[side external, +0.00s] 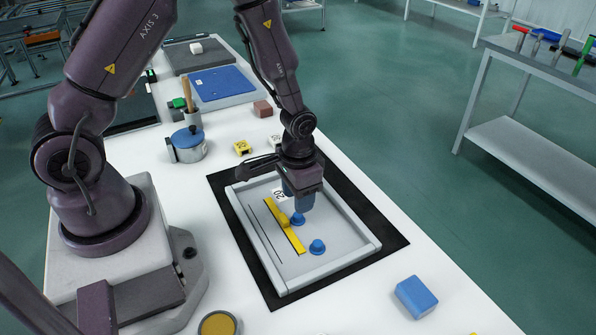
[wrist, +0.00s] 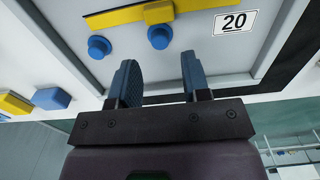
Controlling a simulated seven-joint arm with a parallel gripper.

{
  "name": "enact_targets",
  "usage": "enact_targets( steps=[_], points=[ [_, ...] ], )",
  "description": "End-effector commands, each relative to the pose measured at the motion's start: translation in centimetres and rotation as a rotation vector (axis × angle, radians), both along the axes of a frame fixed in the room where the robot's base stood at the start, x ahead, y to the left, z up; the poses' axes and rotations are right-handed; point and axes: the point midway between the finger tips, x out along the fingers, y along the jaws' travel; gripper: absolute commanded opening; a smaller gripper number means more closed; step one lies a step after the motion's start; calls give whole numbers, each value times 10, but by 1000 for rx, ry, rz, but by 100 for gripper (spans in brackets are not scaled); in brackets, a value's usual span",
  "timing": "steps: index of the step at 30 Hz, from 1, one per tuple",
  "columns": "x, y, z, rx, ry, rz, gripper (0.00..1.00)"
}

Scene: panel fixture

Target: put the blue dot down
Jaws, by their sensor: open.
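Two blue dots, round knob-like pieces, are on the grey panel (side external: 343,247) inside its raised frame. One blue dot (side external: 298,218) is beside the yellow bar, just below my gripper (side external: 299,203); in the wrist view this dot (wrist: 160,37) shows just beyond the gap between my fingertips (wrist: 158,62). The other blue dot (side external: 317,246) sits apart, nearer the front; it also shows in the wrist view (wrist: 99,47). My gripper is open, with nothing seen between its blue fingers. Whether a finger touches the near dot cannot be told.
A yellow bar (side external: 293,238) with a raised yellow block lies across the panel, beside a thin dark slot line. A "20" label (wrist: 234,21) is at the panel's edge. A blue block (side external: 416,297) lies on the white table; a blue-lidded pot (side external: 188,145) stands behind.

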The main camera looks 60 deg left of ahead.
Motion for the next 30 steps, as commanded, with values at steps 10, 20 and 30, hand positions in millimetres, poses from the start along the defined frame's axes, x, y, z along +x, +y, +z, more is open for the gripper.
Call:
enact_targets(
  steps=[10, 20, 30],
  points=[
    [1, 0, 64, 0, -3, 1, 43],
    [-4, -1, 124, 9, -81, -1, 43],
    [-68, -6, 250, 16, -332, 0, 43]
  ],
)
